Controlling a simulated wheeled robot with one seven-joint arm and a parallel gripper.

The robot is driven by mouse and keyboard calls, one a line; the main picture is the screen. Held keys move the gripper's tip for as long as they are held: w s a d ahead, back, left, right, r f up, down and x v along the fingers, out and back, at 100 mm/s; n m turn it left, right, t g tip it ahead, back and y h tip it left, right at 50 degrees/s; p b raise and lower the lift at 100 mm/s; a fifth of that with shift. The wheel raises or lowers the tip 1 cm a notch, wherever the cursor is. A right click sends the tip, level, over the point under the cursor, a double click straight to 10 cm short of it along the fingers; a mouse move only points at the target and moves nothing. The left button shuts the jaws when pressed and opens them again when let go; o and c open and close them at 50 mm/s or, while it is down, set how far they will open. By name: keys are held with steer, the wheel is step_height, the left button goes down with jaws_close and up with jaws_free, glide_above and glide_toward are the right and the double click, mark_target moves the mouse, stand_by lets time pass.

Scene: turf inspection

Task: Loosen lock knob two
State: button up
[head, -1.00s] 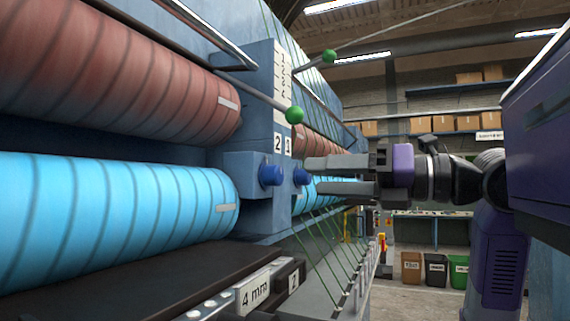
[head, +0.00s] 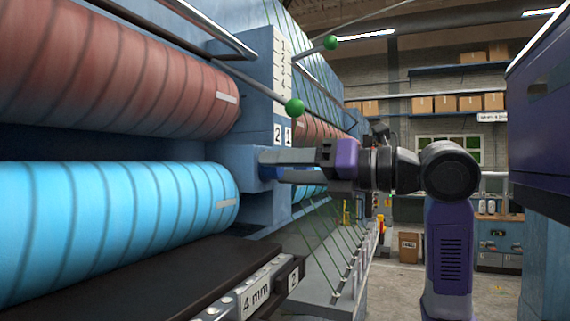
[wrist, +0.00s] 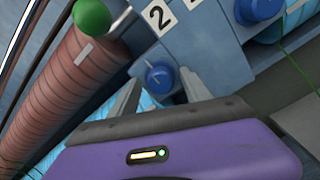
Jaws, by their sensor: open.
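Lock knob two is a blue round knob on a blue block below the "2" label (wrist: 157,17). In the wrist view the knob (wrist: 158,76) sits between the tips of my gripper's fingers (wrist: 160,86), with a gap on each side. In the head view my gripper (head: 271,166) reaches in from the right, and knob two (head: 268,172) is partly hidden by its fingers. The gripper is open and holds nothing. The other blue knob (wrist: 258,10) is at the top right in the wrist view; in the head view the fingers largely cover it.
A red-brown roller (head: 120,70) and a light blue roller (head: 110,220) lie left of the blue post. A green ball-ended lever (head: 294,108) sticks out above my gripper. Green strands run down at the right. Open floor lies right.

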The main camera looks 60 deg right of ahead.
jaws_close()
